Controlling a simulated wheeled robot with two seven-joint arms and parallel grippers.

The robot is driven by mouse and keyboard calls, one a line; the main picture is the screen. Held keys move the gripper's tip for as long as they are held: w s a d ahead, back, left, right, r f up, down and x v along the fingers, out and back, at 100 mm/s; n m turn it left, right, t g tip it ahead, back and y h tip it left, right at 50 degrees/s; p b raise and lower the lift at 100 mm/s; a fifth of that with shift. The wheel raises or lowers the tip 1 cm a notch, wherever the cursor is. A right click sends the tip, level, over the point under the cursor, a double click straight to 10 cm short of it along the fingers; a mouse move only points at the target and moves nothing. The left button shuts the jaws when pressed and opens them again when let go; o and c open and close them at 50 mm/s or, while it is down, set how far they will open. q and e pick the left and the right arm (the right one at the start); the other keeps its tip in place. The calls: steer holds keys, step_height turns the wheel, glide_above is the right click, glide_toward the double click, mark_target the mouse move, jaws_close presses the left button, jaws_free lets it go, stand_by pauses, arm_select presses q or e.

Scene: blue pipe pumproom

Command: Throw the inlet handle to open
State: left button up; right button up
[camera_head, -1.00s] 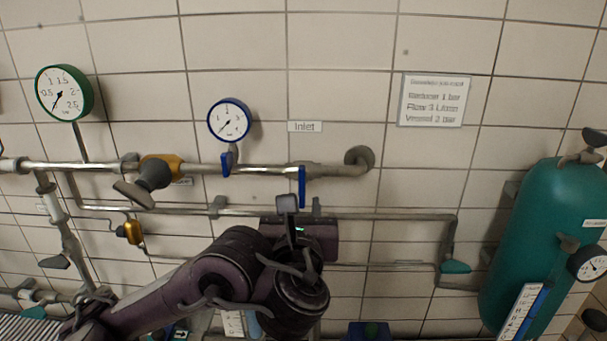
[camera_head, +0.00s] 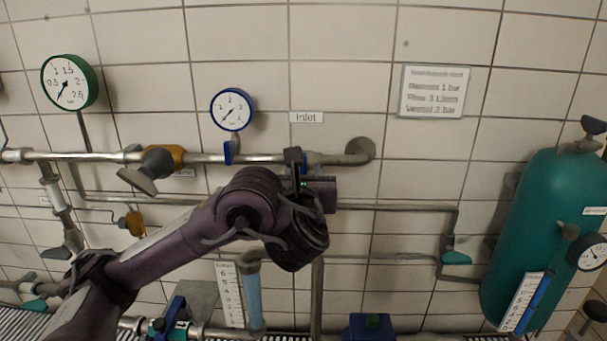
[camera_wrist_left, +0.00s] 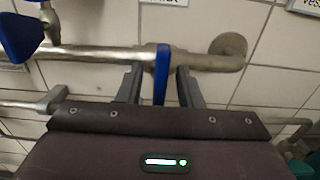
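The inlet handle is a blue lever (camera_wrist_left: 162,75) on the silver inlet pipe, below the "Inlet" label (camera_head: 306,117). In the left wrist view it hangs down across the pipe between my two fingers. My left gripper (camera_wrist_left: 160,88) is open around it, with a small gap showing on each side. In the head view my left gripper (camera_head: 294,162) is in front of the pipe and hides most of the handle. My right gripper is not in view.
A blue-rimmed gauge (camera_head: 232,110) and a second small blue lever (camera_head: 228,152) are to the left on the same pipe. A yellow valve with a grey knob (camera_head: 160,160) is further left. A teal tank (camera_head: 545,240) stands at right.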

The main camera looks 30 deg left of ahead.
arm_select(q)
steer(key=shift+c, duration=0.3)
steer(key=c, duration=0.5)
jaws_close()
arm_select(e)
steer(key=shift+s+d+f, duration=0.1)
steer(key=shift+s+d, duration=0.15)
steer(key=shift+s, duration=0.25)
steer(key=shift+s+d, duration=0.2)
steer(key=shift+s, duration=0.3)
